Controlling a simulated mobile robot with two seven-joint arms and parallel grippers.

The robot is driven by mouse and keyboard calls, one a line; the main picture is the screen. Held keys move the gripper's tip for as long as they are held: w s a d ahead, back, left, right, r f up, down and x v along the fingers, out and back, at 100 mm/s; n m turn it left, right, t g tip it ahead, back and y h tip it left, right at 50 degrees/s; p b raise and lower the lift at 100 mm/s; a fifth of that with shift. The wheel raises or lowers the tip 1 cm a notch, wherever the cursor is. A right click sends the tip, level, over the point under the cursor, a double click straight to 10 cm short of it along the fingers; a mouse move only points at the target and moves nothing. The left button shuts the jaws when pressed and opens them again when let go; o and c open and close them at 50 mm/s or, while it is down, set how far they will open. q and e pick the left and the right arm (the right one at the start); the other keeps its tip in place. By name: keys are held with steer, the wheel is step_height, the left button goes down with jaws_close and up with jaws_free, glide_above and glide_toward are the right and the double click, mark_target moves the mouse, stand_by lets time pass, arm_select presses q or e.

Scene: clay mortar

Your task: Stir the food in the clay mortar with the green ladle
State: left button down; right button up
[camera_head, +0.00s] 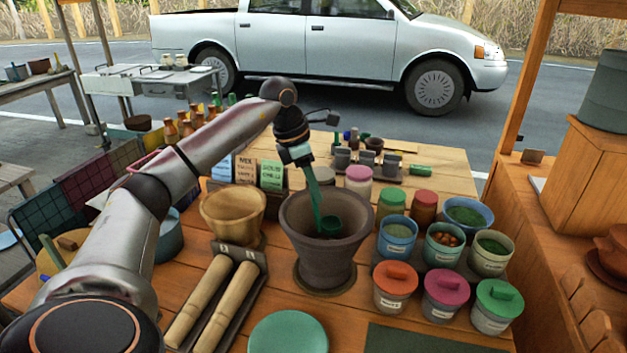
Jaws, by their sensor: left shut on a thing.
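The clay mortar (326,255) is a dark brown, wide-rimmed pot standing on a round base on the wooden table. The green ladle (315,192) slants down into it, with its bowl inside the mortar. My left gripper (299,152) is above the mortar's back left rim and is shut on the upper end of the ladle's handle. The food inside the mortar cannot be made out from this angle. My right gripper is not in view.
A wooden bowl (233,212) stands close left of the mortar, with two wooden pestles (213,305) in front. Several lidded jars (396,285) and open tubs crowd the right side. A green round lid (288,333) lies in front. Sign cards (271,175) stand behind.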

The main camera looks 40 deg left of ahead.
mark_target(315, 216)
arm_select(q)
step_height(315, 216, down, 6)
steer(key=b, duration=0.3)
steer(key=shift+f, duration=0.2)
steer(key=shift+f+b, duration=0.45)
steer(key=shift+f, duration=0.25)
steer(key=shift+d, duration=0.1)
